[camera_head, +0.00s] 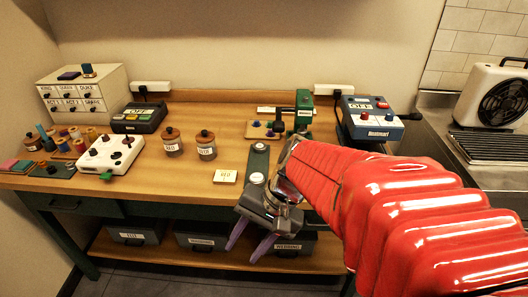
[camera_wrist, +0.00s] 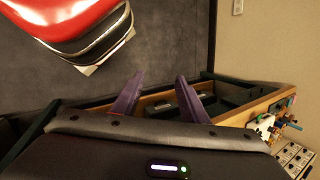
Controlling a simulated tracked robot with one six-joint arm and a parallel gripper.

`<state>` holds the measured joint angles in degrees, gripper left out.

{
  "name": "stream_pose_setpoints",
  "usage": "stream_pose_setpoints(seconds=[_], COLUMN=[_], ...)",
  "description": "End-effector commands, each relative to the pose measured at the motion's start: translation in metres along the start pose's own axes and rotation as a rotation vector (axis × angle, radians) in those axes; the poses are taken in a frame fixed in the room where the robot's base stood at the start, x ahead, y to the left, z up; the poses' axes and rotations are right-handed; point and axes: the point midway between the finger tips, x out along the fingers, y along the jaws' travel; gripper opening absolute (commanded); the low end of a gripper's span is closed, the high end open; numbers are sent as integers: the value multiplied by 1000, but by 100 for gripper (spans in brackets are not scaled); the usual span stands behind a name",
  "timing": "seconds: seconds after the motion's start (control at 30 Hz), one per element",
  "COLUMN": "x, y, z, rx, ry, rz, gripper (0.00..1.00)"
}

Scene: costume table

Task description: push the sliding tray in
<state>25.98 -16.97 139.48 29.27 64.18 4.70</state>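A dark green drawer-like front (camera_head: 88,208) sits under the tabletop at the left in the head view; it may be the sliding tray, but I cannot tell for sure or how far out it stands. My gripper (camera_head: 250,243) hangs in front of the table's front edge, right of that front and apart from it. Its two purple fingers are spread with nothing between them. The wrist view shows the open fingers (camera_wrist: 158,88) too, with the table's underside beyond them. My arm hides the right part of the table front.
The wooden tabletop (camera_head: 225,112) holds a white control box (camera_head: 110,153), jars, spools and a blue box (camera_head: 370,119). Several dark bins, one of them at the left (camera_head: 133,232), stand on the lower shelf. Floor in front is clear.

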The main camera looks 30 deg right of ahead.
Motion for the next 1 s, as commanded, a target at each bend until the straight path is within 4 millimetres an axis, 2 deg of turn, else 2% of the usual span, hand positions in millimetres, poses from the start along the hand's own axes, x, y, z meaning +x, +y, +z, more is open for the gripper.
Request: stream_pose_setpoints(seconds=[0.27,0.57,0.77,1.0], x=[6,-3,-16,-37], y=[7,24,49,102], z=[-34,-88,-132,-185], rx=[372,742,968,1218], ry=[-155,-284,-345,-391], rz=[-207,-490,-712,-1012], gripper=[40,40,40,40])
